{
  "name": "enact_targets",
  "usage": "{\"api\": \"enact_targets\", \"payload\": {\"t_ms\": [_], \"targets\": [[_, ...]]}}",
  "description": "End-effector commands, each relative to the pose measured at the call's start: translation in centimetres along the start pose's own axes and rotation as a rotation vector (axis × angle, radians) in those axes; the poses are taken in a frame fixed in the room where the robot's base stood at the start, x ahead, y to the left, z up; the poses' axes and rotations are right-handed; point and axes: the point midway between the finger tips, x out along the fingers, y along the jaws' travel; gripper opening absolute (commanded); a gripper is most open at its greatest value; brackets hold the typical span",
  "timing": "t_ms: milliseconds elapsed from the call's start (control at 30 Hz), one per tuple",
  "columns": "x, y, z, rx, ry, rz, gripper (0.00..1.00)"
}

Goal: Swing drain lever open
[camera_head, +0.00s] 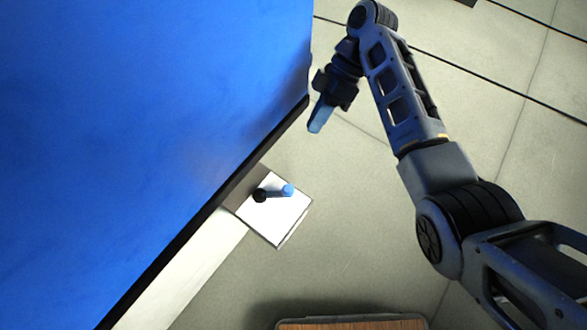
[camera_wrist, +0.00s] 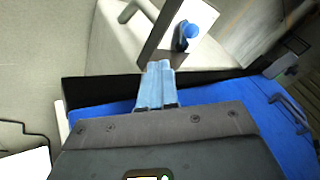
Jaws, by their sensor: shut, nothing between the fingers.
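The drain lever (camera_head: 274,192) is a short bar with a black pivot at its left end and a light blue knob at its right end. It is on a white square plate (camera_head: 268,224) at the edge of the big blue surface. The blue knob also shows in the wrist view (camera_wrist: 190,30), just beyond my fingertips and to their right. My gripper (camera_head: 314,130) is shut and empty, with pale blue fingers. In the head view it is above and to the right of the lever, apart from it. The wrist view shows its fingers together (camera_wrist: 159,66).
The large blue surface (camera_head: 130,110) fills the left of the head view, with a dark edge. Pale floor (camera_head: 490,110) lies open to the right. A wood-topped item (camera_head: 350,324) shows at the bottom. A handle (camera_wrist: 290,110) is on the blue surface in the wrist view.

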Motion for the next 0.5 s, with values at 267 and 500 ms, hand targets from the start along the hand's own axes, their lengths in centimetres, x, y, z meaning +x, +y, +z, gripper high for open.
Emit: {"api": "enact_targets", "payload": {"t_ms": [267, 500], "targets": [[-0.1, 0.0, 0.0, -0.002, -0.001, -0.002, 0.00], [1.2, -0.1, 0.0, -0.001, 0.000, -0.004, 0.00]]}}
